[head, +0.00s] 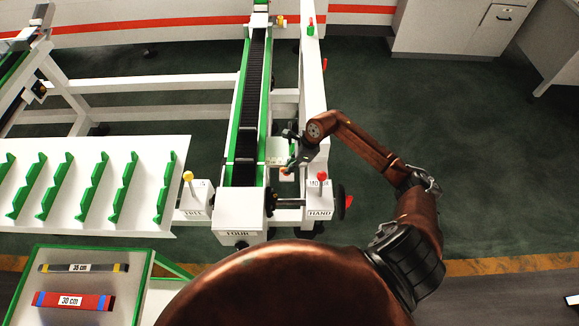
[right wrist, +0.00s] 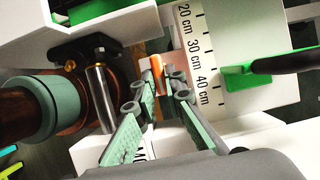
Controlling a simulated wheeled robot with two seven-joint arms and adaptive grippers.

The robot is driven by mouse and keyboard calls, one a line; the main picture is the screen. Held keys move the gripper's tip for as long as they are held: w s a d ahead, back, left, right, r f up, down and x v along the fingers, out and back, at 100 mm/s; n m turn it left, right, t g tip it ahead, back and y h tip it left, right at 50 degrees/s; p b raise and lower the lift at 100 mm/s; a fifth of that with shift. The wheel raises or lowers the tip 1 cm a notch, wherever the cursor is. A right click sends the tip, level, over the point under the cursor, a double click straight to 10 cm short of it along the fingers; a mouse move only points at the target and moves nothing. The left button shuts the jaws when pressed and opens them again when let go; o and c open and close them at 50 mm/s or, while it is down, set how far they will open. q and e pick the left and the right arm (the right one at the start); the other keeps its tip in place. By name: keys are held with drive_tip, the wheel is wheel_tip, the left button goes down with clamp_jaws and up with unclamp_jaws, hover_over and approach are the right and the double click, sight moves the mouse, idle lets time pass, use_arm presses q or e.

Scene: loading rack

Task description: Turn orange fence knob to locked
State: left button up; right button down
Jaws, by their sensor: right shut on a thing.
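The orange fence knob (right wrist: 157,75) shows in the right wrist view as a narrow upright orange piece beside a white scale. In the head view a small orange spot of it (head: 286,171) shows just below my right gripper (head: 289,160). In the right wrist view my right gripper's (right wrist: 158,88) two green-padded fingers close on the knob from both sides. The fingers hide part of the knob, and I cannot tell its lock position. My left gripper is not in view.
The scale (right wrist: 195,55) reads 20, 30 and 40 cm. A metal rod (right wrist: 99,97) stands close left of the fingers. In the head view a red-topped lever (head: 322,177) is near my right arm, and a black conveyor (head: 250,100) runs to its left.

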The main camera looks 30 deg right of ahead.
idle(0.4)
drive_tip(key=m, duration=0.2)
drive_tip(key=m+t+h, duration=0.1)
drive_tip(key=m, duration=0.2)
drive_tip(key=shift+s+a+m+t+h, duration=0.15)
drive_tip(key=shift+a+m+t+h, duration=0.15)
drive_tip(key=shift+m+t, duration=0.1)
drive_tip(key=m+h, duration=0.1)
drive_tip(key=m, duration=0.2)
drive_tip(key=shift+a+m+t+b, duration=0.15)
drive_tip(key=shift+m+t+b, duration=0.15)
drive_tip(key=shift+b, duration=0.05)
drive_tip(key=m, duration=0.1)
drive_tip(key=m+h+b, duration=0.1)
drive_tip(key=m, duration=0.1)
drive_tip(key=m+h, duration=0.1)
drive_tip(key=shift+a+b, duration=0.25)
drive_tip(key=shift+b, duration=0.15)
drive_tip(key=shift+a+m+h+b, duration=0.1)
drive_tip(key=shift+m+h+b, duration=0.65)
drive_tip(key=shift+m, duration=1.35)
drive_tip(key=shift+r, duration=0.1)
drive_tip(key=c, duration=2)
unclamp_jaws()
drive_tip(key=shift+g, duration=0.4)
